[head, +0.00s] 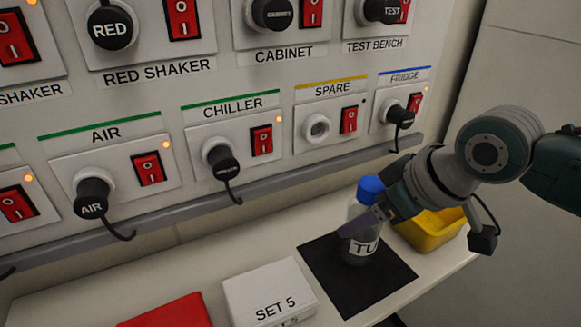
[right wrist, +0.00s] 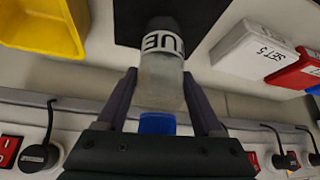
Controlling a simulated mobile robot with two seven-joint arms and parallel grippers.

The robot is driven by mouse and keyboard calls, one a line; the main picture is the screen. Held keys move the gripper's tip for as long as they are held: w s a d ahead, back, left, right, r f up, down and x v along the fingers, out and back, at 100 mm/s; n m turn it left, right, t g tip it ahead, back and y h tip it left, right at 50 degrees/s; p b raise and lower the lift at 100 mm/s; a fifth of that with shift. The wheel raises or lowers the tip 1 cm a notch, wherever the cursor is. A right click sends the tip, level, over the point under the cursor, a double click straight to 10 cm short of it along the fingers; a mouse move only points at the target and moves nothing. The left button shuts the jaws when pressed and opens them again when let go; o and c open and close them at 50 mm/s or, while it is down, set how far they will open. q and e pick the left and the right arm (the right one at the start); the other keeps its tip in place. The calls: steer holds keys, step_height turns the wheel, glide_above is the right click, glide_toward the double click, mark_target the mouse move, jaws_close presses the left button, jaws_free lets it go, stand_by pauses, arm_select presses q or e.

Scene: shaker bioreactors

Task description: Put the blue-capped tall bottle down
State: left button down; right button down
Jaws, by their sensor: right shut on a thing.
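My left gripper is not in view.
A yellow bin (head: 430,233) stands just right of the mat. A white "SET 5" box (head: 268,293) and a red box (head: 170,312) are to the left. Behind is a wall panel of switches and plugs with a grey rail (head: 160,219). The shelf's right edge is near the bin.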

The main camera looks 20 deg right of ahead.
steer(key=shift+f, duration=0.8)
steer(key=shift+f, duration=0.2)
steer(key=shift+c, duration=0.2)
jaws_free()
steer(key=shift+s+r, duration=0.1)
steer(key=shift+r, duration=0.35)
steer(key=p+v, duration=0.4)
steer(key=v, duration=0.7)
steer(key=s+a+g, duration=0.1)
steer(key=s+a, duration=0.3)
steer(key=s, duration=0.3)
steer(key=s+a+f+m+g+h, duration=0.1)
steer(key=s+a, duration=0.2)
steer(key=s, duration=0.5)
steer(key=shift+a+g+h, duration=0.3)
steer(key=shift+a+g, duration=0.05)
steer(key=shift+g, duration=0.05)
